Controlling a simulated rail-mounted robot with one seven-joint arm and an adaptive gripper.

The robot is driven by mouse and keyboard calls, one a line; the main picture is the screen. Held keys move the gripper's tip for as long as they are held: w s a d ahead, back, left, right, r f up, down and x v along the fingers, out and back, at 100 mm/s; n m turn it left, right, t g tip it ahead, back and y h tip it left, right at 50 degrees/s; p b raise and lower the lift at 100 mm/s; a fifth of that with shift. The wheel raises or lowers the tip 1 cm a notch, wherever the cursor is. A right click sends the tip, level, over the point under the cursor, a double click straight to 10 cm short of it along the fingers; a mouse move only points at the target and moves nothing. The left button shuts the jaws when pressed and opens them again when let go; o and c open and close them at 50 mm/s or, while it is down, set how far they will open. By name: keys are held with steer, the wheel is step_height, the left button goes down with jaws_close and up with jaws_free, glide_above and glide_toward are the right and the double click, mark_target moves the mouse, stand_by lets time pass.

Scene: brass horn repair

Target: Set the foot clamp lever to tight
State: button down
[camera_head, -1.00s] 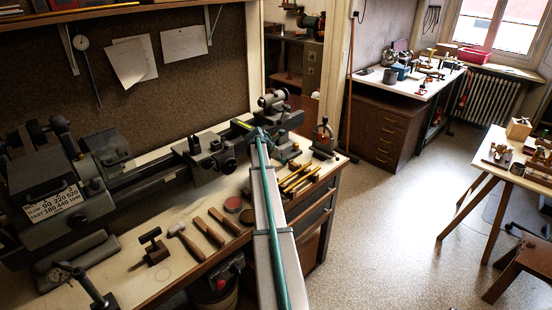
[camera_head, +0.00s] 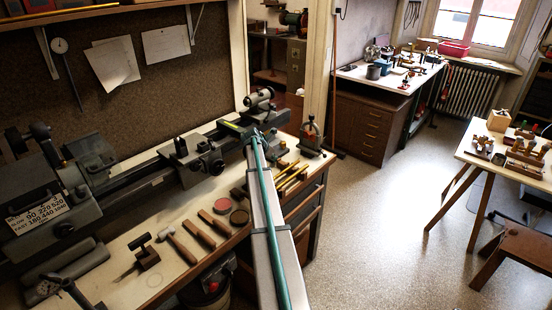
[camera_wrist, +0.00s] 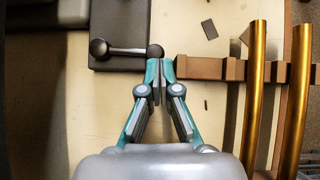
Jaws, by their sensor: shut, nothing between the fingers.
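In the wrist view a dark lever (camera_wrist: 128,50) with a larger ball at its left end and a smaller ball at its right end lies across a dark grey block (camera_wrist: 120,15); I take it for the foot clamp lever. My gripper (camera_wrist: 161,68) is shut and empty. Its fingertips are just below the smaller right ball in the picture; I cannot tell whether they touch it. In the head view my gripper (camera_head: 257,134) is at the right end of the lathe, below the tailstock (camera_head: 260,97). The lever cannot be made out there.
Brass tubes (camera_wrist: 254,90) on a brown rack (camera_wrist: 205,68) lie close right of my gripper. A hammer (camera_head: 178,243), wooden-handled tools and round tins (camera_head: 239,217) lie on the bench front. A small press (camera_head: 311,136) stands at the bench's right end.

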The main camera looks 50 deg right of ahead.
steer(key=shift+w+a, duration=0.15)
steer(key=shift+w+a, duration=0.45)
steer(key=shift+a, duration=0.05)
steer(key=shift+a, duration=0.1)
stand_by(0.3)
steer(key=shift+a+r+p, duration=0.1)
steer(key=shift+a+p, duration=0.2)
steer(key=a, duration=0.2)
steer(key=a+r+p, duration=0.1)
steer(key=shift+s+a, duration=0.35)
steer(key=shift+a, duration=0.05)
steer(key=b+v, duration=0.3)
steer(key=v, duration=0.6)
steer(key=shift+r, duration=0.15)
steer(key=shift+s, duration=0.1)
